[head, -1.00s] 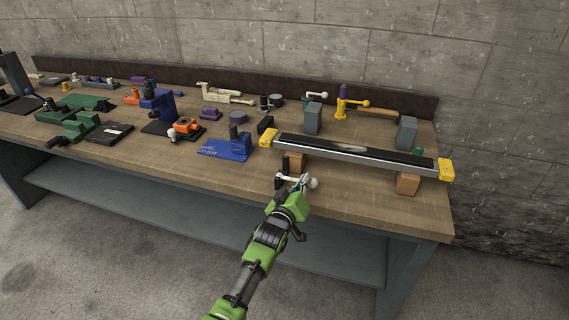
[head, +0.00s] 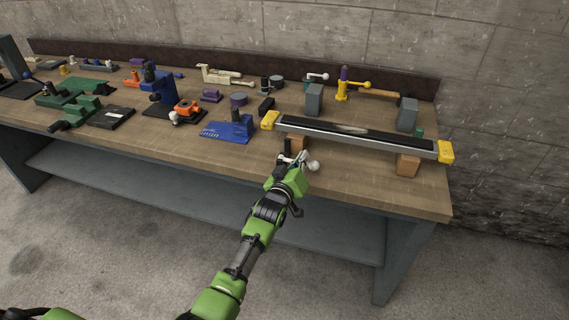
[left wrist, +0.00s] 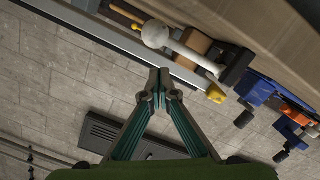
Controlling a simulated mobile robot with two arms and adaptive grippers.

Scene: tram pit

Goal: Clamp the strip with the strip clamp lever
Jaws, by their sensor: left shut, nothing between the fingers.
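The strip (head: 350,133) is a long grey bar with a black top and yellow ends, lying across wooden blocks at the bench's right. A white lever with a white ball knob (head: 313,166), which looks like the strip clamp lever, sits on a black bracket at the bench front, near the strip's left end. In the left wrist view the ball (left wrist: 156,33) and its rod show above my fingertips. My left gripper (head: 296,162) is shut and empty, close beside the lever; contact cannot be told. It also shows in the left wrist view (left wrist: 159,77). My right gripper is out of view.
A blue fixture (head: 228,130) stands left of the lever. Grey blocks (head: 314,99) and a yellow clamp (head: 347,88) stand behind the strip. Several tools fill the bench's left side. The bench front, right of the lever, is mostly clear.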

